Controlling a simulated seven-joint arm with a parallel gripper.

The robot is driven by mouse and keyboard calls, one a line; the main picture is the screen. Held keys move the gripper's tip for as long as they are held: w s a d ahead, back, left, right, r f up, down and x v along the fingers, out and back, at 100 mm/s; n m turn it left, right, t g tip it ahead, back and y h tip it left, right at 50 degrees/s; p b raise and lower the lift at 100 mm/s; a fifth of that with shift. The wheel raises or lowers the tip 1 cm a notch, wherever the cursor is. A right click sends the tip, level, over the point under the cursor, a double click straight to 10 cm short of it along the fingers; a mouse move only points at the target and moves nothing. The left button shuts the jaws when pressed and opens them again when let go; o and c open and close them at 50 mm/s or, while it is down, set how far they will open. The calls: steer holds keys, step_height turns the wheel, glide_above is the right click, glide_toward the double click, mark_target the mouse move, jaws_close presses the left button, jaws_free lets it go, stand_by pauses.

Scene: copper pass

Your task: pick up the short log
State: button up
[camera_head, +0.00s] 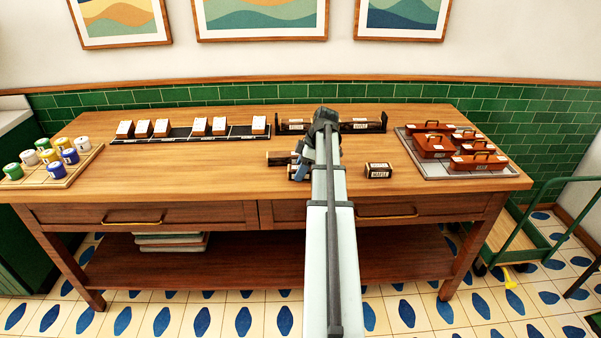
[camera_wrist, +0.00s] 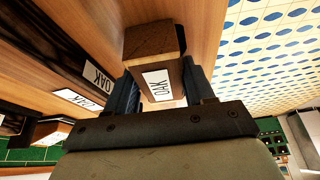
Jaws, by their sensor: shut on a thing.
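My gripper (camera_wrist: 160,88) is shut on a short, dark brown log (camera_wrist: 153,42) with a white label reading OAK. The log sits between the two dark blue fingers, its end towards the top of the wrist view. In the head view the log (camera_head: 279,158) shows just left of my gripper (camera_head: 299,166), partly hidden by it. I cannot tell whether it touches the table. A second short log (camera_head: 378,171), labelled MAPLE, lies on the table to the right of my arm, apart from the gripper.
A dark rack (camera_head: 372,127) with labelled logs stands at the back of the wooden table (camera_head: 220,178). A black strip (camera_head: 180,133) with several white-labelled blocks is at back left. A tray (camera_head: 420,163) of brown handled boxes is right, a board (camera_head: 82,166) of colored jars left. The left-middle tabletop is clear.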

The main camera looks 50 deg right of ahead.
step_height(320, 180, up, 8)
steer(key=shift+r, duration=0.6)
steer(key=shift+w+a+r, duration=0.15)
steer(key=shift+r, duration=0.05)
steer(key=w+d+r, duration=0.2)
steer(key=w+d, duration=0.5)
steer(key=w, duration=0.3)
step_height(320, 180, up, 4)
steer(key=f, duration=0.1)
glide_above(287, 121)
steer(key=d, duration=0.1)
steer(key=shift+n, duration=0.3)
steer(key=shift+s+d+f, duration=0.1)
steer(key=shift+s+f, duration=0.05)
steer(key=shift+f, duration=2.15)
steer(key=shift+s+f, duration=0.15)
steer(key=shift+f, duration=2.1)
steer(key=shift+f, duration=0.2)
